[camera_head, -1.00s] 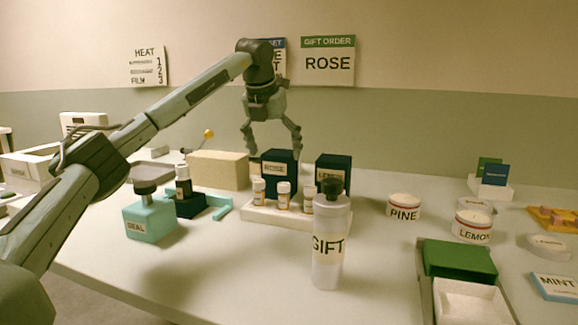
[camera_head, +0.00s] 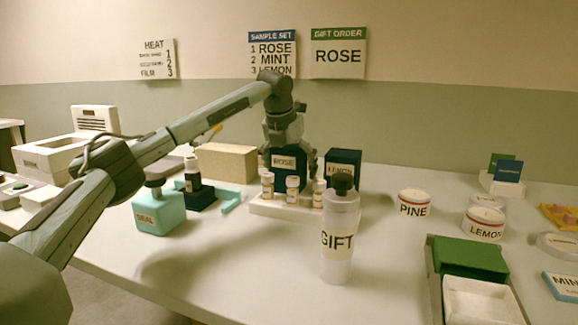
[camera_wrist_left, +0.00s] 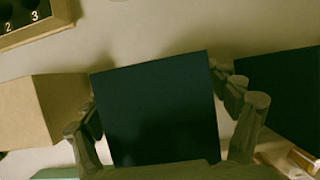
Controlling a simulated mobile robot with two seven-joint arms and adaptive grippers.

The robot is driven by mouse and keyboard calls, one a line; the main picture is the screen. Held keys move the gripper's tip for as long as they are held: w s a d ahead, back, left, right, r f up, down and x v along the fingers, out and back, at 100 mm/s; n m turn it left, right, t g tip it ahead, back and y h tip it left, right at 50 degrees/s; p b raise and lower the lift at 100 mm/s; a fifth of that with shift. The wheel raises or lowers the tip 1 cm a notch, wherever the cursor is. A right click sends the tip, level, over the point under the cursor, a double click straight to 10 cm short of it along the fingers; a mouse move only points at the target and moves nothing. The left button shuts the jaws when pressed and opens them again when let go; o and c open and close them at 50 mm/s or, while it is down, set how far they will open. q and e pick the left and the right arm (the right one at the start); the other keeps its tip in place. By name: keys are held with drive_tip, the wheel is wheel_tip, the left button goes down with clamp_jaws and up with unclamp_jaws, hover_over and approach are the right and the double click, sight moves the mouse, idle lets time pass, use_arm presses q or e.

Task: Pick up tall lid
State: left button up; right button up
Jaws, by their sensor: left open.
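A tall dark navy box-shaped cover labelled ROSE (camera_head: 284,162) stands on the table behind a white rack; I take it for the tall lid. My left gripper (camera_head: 285,143) points down right over it and is open. In the left wrist view the dark square top of this cover (camera_wrist_left: 155,110) lies between the two spread fingers of the left gripper (camera_wrist_left: 168,130), one on each side. I cannot tell whether the fingers touch it. A second dark cover labelled LEMON (camera_head: 343,168) stands to its right. My right gripper is not in view.
The white rack (camera_head: 282,209) with several small bottles is in front of the covers. A tan box (camera_head: 226,163) is close on the left. A GIFT bottle (camera_head: 339,238), a teal SEAL block (camera_head: 158,218) and a green box (camera_head: 470,256) stand nearer. The front table middle is clear.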

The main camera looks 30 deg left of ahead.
sight(288, 151)
use_arm(q)
drive_tip(key=c, duration=1.1)
drive_tip(key=shift+c, duration=0.2)
